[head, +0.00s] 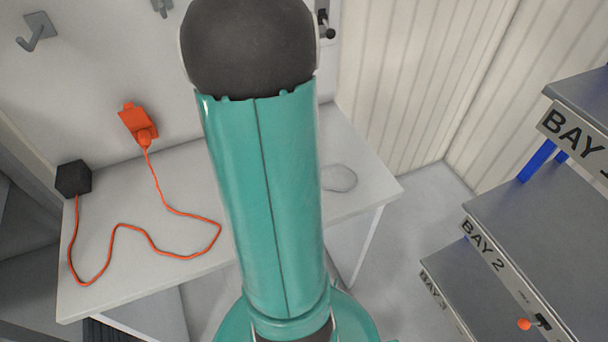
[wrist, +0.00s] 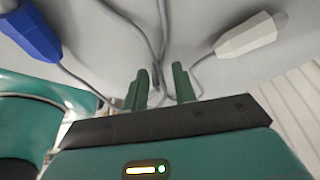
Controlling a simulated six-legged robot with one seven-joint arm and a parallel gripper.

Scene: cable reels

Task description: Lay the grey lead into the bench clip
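In the wrist view, the two green fingers of my gripper (wrist: 159,82) stand apart. Thin grey cables (wrist: 153,52) run up the picture beyond and between the fingertips; I see no finger pressed on them. A pale grey connector (wrist: 247,37) with a grey lead hangs at the upper right. Its lead curves down towards the right finger. A blue connector (wrist: 32,32) with a grey cable is at the upper left. In the head view my arm hides the gripper and the cables. I cannot make out the bench clip in either view.
A white bench (head: 120,279) carries an orange cable (head: 150,236), running from a black box (head: 73,178) to an orange plug (head: 138,123) at the wall. A flat grey round thing (head: 339,178) lies right of my arm. Bay shelves (head: 540,212) stand at the right.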

